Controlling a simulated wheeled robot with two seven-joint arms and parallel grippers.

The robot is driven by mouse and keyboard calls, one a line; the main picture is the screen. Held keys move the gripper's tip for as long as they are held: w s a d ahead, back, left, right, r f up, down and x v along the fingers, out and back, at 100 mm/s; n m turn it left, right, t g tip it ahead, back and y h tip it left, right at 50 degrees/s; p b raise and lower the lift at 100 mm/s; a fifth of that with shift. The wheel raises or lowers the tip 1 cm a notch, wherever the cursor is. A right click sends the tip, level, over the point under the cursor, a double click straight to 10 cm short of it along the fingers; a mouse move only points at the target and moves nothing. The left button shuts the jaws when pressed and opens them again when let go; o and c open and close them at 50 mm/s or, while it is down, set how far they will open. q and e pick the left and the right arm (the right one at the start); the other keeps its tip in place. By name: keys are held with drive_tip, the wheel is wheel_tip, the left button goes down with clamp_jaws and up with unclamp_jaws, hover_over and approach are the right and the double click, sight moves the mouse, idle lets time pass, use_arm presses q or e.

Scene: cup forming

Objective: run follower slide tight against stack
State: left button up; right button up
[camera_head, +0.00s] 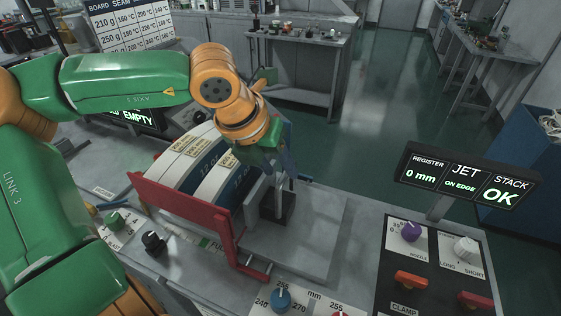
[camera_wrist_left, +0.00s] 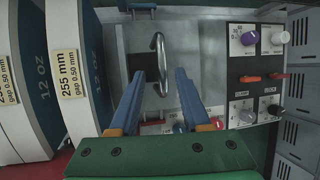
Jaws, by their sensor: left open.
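The stack of white and blue paper blanks (camera_head: 215,185), marked 12 oz, stands in the red-framed magazine (camera_head: 185,207). In the left wrist view the stack (camera_wrist_left: 75,75) fills the left side. The follower slide appears to be the grey plate beside the stack with a dark block (camera_head: 285,212); any gap to the stack is unclear. In the wrist view a curved metal handle (camera_wrist_left: 163,65) rises by the dark block. My left gripper (camera_head: 284,175) is above the slide; in the wrist view its open blue fingers (camera_wrist_left: 158,75) straddle the handle without visible contact. My right gripper is not in view.
A control panel (camera_head: 430,262) with knobs and orange levers stands at the right. A display (camera_head: 468,180) above it reads register 0 mm, jet on edge, stack OK. The grey bed (camera_head: 315,240) right of the slide is clear. A blue knob (camera_head: 281,299) sits in front.

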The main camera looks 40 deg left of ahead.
use_arm(q)
drive_tip(key=shift+w+d+f, duration=0.15)
drive_tip(key=shift+w+f, duration=0.2)
drive_tip(key=shift+w, duration=0.35)
drive_tip(key=shift+s+r, duration=0.1)
drive_tip(key=shift+s, duration=0.15)
clamp_jaws()
idle(0.6)
